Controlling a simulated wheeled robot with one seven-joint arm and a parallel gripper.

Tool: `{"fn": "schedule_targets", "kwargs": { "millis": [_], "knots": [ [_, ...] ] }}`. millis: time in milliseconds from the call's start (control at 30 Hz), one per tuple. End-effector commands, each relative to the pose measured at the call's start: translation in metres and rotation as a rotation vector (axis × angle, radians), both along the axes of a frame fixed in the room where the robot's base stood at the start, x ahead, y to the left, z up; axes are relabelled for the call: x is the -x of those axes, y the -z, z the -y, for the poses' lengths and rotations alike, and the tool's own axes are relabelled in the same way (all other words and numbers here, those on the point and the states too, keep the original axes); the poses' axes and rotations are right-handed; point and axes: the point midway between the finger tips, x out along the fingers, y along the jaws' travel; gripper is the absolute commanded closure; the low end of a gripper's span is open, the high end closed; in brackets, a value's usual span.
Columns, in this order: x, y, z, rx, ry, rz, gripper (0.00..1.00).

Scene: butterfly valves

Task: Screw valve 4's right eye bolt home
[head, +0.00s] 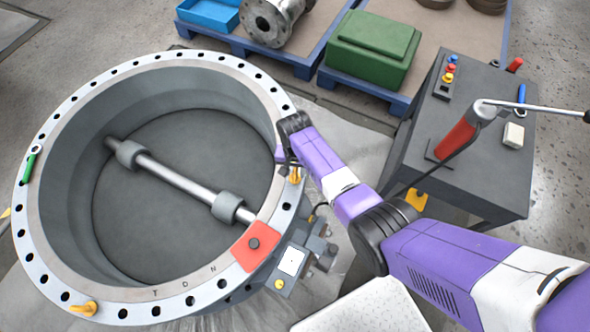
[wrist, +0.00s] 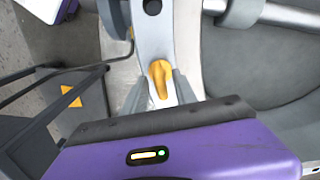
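The valve (head: 160,66) is a large grey ring body with a pale drilled flange, a dark disc (head: 160,235) and a shaft inside. The right eye bolt (head: 295,175) is yellow and stands on the flange's right side. It also shows in the wrist view (wrist: 159,82), with its ring narrow and nearly in line with my fingers. My gripper (head: 288,163) is over it. In the wrist view my gripper (wrist: 160,78) has one finger on each side of the eye bolt, apart, with slim gaps seemingly left. The eye bolt's thread and seat are hidden.
Another yellow eye bolt (head: 83,308) is at the flange's lower left. A red plate (head: 255,248) and a green tool (head: 30,163) sit on the flange. A grey gearbox (head: 295,262) is beside the valve. A dark cart (head: 470,150) with tools stands right, close to my arm.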

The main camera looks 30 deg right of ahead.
Motion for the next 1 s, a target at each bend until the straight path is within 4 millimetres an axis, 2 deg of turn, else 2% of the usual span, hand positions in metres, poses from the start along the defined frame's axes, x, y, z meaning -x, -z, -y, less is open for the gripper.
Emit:
{"fn": "schedule_targets", "kwargs": {
  "millis": [267, 700, 1000],
  "knots": [
    [-0.001, -0.007, 0.000, 0.000, 0.000, 0.001, 0.66],
    [-0.001, -0.069, 0.000, 0.000, 0.000, 0.004, 0.66],
    [0.000, -0.078, 0.000, 0.000, 0.000, 0.000, 0.66]
  ]
}}
